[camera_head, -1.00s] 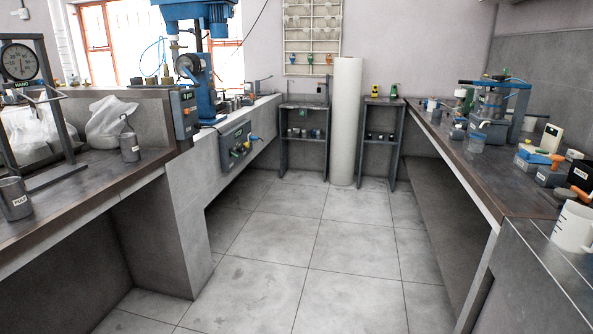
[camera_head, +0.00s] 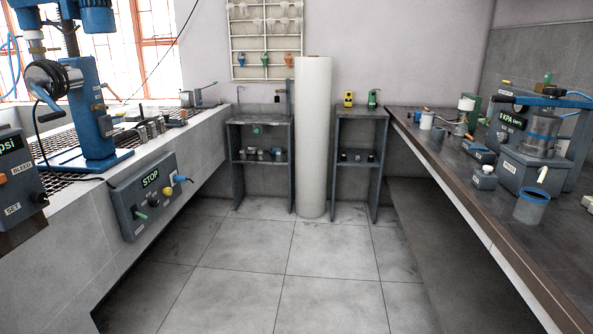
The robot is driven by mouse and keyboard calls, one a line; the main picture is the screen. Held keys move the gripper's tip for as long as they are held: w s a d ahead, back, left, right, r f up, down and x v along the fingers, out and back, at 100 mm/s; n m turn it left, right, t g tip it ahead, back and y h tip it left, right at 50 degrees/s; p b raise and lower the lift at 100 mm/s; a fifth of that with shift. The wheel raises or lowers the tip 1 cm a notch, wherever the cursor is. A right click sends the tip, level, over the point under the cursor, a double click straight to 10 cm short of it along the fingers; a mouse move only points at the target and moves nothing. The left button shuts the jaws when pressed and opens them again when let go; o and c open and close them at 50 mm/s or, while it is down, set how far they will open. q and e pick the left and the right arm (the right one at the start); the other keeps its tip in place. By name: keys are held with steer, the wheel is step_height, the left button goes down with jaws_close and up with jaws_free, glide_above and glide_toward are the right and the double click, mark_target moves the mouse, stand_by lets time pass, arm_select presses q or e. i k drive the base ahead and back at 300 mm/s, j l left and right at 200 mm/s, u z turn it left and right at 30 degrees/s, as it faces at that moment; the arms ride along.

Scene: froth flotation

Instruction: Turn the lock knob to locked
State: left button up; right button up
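A grey control box (camera_head: 150,195) is on the front face of the left bench. Another box (camera_head: 20,180) at the left edge has labels reading BLEED and SET and a dark knob (camera_head: 39,197). I cannot tell which knob is the lock knob or how it is set. Neither of my grippers is in view.
A blue drill-like machine (camera_head: 95,115) stands on the left bench. A white column (camera_head: 313,140) stands between two small grey shelves (camera_head: 291,165) (camera_head: 338,165) at the back. The right bench (camera_head: 480,190) holds instruments and a cup (camera_head: 531,207). The tiled floor (camera_head: 260,265) between is clear.

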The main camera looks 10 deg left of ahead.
mark_target(168, 190)
steer(key=i+l+u, duration=0.15)
steer(key=i+u, duration=0.25)
steer(key=i, duration=0.3)
steer(key=i+l+u, duration=0.4)
steer(key=i, duration=0.25)
steer(key=i+l+u, duration=0.35)
steer(key=i+l, duration=0.2)
steer(key=i+l+u, duration=0.4)
steer(key=i+l, duration=0.15)
steer(key=l, duration=0.15)
steer(key=i+u, duration=0.15)
steer(key=i, duration=0.25)
steer(key=i+l+u, duration=0.15)
steer(key=i, duration=0.25)
steer(key=i+l+u, duration=0.15)
steer(key=i, duration=0.2)
